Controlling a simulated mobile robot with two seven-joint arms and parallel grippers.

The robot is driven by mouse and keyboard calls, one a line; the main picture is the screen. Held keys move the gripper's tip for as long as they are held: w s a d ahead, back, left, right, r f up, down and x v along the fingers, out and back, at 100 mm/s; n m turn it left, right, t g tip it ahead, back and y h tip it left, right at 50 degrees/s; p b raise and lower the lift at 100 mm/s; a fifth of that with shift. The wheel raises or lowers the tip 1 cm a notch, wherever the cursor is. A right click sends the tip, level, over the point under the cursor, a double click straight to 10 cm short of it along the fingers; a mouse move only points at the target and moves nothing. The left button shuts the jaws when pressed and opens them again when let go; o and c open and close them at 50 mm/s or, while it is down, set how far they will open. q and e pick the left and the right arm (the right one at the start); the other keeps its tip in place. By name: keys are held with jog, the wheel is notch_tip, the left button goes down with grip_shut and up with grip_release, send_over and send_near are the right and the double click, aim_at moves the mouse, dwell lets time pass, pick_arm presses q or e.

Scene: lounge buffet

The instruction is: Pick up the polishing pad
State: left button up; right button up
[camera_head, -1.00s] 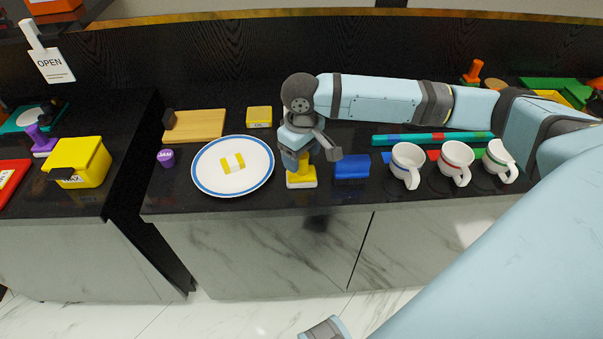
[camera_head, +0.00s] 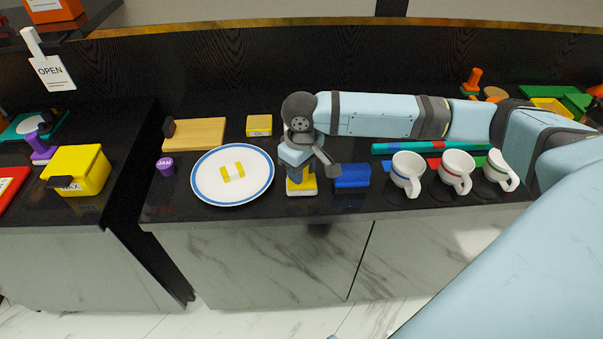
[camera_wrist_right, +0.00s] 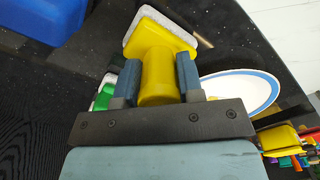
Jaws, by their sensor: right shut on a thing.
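The polishing pad (camera_head: 301,189) is yellow with a white underside and is at the counter's front edge, between the plate and the blue block. My right gripper (camera_head: 300,172) is above it, shut on its yellow handle. In the right wrist view my right gripper (camera_wrist_right: 158,78) has a finger on each side of the handle, and the yellow pad (camera_wrist_right: 157,32) with its white rim shows beyond. I cannot tell whether the pad touches the counter. My left gripper is not in view.
A blue-rimmed plate (camera_head: 215,190) with yellow and white pieces is close on the left. A blue block (camera_head: 352,176) is close on the right, then three white mugs (camera_head: 407,170). A wooden board (camera_head: 200,134) and a small yellow box (camera_head: 259,125) are behind.

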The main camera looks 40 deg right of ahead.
pick_arm(q)
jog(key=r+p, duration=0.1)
jog(key=p, duration=0.2)
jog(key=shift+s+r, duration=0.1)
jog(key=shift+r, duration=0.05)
pick_arm(e)
notch_tip(320, 180, up, 20)
jog(key=shift+f, duration=0.15)
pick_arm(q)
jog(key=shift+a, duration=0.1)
